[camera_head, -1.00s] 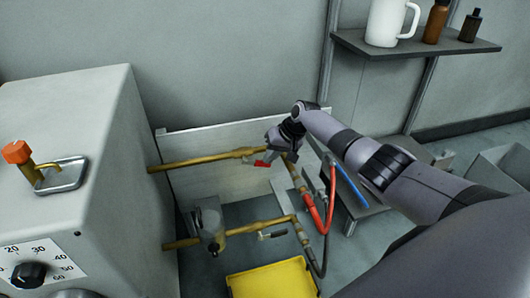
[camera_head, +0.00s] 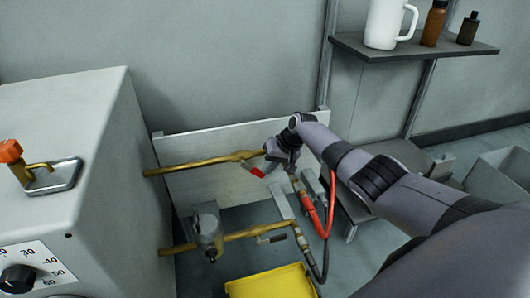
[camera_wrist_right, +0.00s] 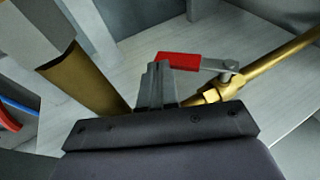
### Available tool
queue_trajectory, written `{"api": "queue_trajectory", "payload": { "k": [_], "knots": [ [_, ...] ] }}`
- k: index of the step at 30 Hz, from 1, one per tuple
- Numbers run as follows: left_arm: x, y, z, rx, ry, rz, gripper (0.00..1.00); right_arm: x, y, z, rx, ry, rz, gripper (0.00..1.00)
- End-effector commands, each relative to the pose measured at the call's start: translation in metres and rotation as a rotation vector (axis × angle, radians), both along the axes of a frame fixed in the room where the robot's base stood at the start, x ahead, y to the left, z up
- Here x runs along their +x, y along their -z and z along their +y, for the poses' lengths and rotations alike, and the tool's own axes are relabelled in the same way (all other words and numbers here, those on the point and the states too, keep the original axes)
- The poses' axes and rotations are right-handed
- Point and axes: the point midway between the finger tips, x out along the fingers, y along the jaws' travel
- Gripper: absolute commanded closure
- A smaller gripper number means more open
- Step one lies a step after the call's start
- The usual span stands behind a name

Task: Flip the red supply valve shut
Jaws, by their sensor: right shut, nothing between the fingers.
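The red-handled supply valve lever (camera_head: 257,171) sits on the upper brass pipe (camera_head: 195,164), in front of a pale panel. In the right wrist view its red grip (camera_wrist_right: 179,60) runs left from a metal pivot on the brass valve body, at an angle to the pipe. My right gripper (camera_head: 270,165) is at the lever. Its fingers (camera_wrist_right: 157,80) are shut together and empty, just beside and overlapping the red grip in the wrist view. I cannot tell if they touch it. My left gripper is not in view.
A lower brass pipe (camera_head: 255,231) carries a grey fitting (camera_head: 207,231) and another lever (camera_head: 272,239). A red hose (camera_head: 313,217) hangs right of the valve. A yellow tray (camera_head: 270,283) lies below. A large grey machine (camera_head: 100,150) stands left; a shelf (camera_head: 415,45) is upper right.

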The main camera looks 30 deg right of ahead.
Motion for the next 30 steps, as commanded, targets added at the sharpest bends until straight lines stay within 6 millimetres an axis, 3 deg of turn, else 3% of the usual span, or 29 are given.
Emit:
{"api": "queue_trajectory", "payload": {
  "k": [10, 18, 30],
  "knots": [
    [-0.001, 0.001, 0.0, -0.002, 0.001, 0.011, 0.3, -0.001, -0.003, 0.0, 0.0, 0.0, 0.0, 1.0],
    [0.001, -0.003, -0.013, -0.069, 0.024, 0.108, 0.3, -0.011, -0.03, -0.009, -0.001, -0.001, 0.0, 1.0],
    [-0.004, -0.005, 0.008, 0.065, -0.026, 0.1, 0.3, -0.026, -0.062, -0.02, 0.001, 0.0, 0.001, 1.0]
  ]
}}
